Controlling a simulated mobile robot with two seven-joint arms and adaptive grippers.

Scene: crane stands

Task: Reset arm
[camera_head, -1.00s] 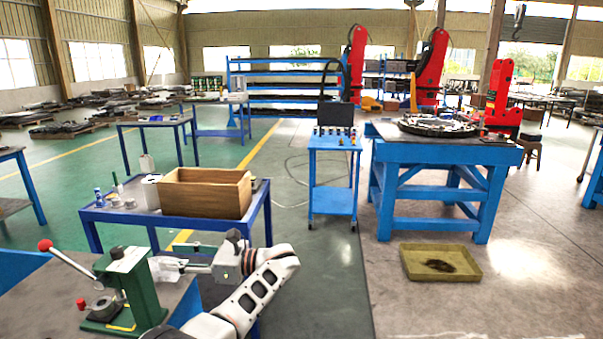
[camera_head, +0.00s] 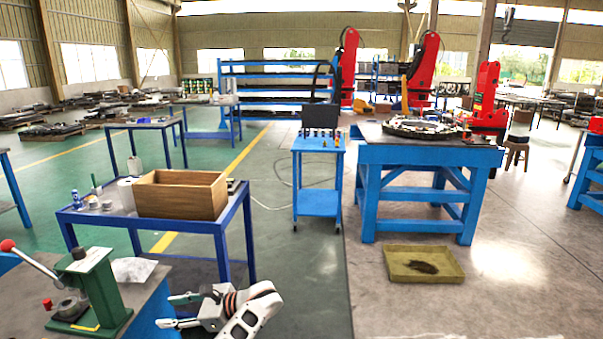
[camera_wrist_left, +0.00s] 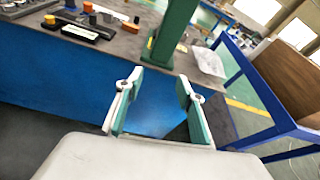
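My left gripper (camera_head: 178,311) is in the lower part of the head view, beside the right edge of the near bench. Its two fingers are apart with nothing between them. The left wrist view shows the same open fingers (camera_wrist_left: 158,105) in front of the blue side of the bench. My right gripper is not in view.
A green lever press (camera_head: 95,290) stands on the near bench, with a white crumpled sheet (camera_head: 133,270) beside it. A wooden box (camera_head: 182,195) sits on a blue table behind. A yellow tray (camera_head: 424,264) lies on the floor at right.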

